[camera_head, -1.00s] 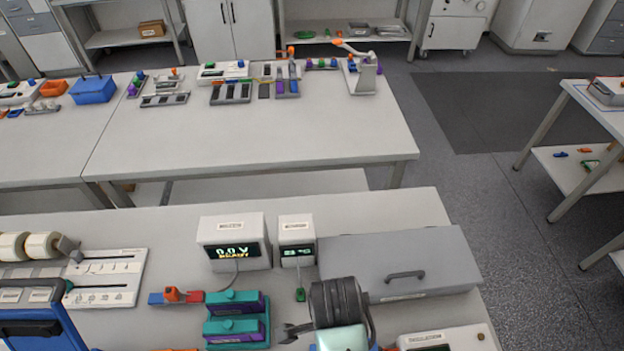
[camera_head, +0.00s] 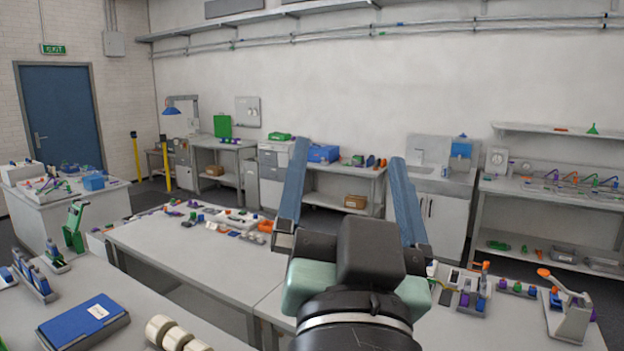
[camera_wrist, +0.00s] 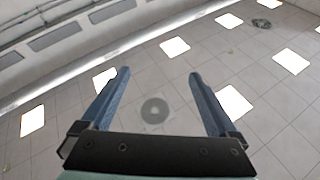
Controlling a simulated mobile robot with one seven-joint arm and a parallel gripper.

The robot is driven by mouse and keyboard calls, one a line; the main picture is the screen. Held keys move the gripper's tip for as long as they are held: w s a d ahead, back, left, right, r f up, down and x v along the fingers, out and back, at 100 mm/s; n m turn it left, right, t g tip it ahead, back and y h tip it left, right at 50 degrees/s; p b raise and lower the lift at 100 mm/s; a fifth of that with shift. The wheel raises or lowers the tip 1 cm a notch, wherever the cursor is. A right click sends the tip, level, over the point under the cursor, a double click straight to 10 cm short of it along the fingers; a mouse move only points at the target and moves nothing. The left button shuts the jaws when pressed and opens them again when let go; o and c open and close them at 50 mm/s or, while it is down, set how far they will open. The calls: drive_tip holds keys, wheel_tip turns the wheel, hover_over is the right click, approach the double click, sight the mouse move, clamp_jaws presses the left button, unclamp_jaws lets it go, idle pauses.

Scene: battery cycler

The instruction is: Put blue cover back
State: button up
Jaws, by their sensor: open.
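A flat blue panel (camera_head: 83,318) with a white label lies on a dark base on the near bench at lower left; I cannot tell for sure whether it is the blue cover. My gripper (camera_head: 349,155) is raised in front of the camera with its two blue fingers pointing up, wide apart and with nothing between them. It stands well to the right of the panel and above bench height. In the wrist view my open gripper (camera_wrist: 158,74) faces the ceiling and its lights, and no task object shows there.
The near bench (camera_head: 140,285) also holds white rolls (camera_head: 172,332) beside the panel and a rack of blue-topped items (camera_head: 36,282) at far left. A middle table (camera_head: 190,255) carries small parts along its back. Shelves and a blue door (camera_head: 60,115) are farther off.

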drive_tip(key=s+a+r+n+t+y, duration=0.2)
drive_tip(key=s+a+r+n+t, duration=0.1)
drive_tip(key=s+r, duration=0.4)
wheel_tip(320, 180, up, 2)
drive_tip(key=shift+s+a+r+n+t, duration=0.15)
drive_tip(key=shift+a+n+t, duration=0.2)
drive_tip(key=shift+t, duration=0.35)
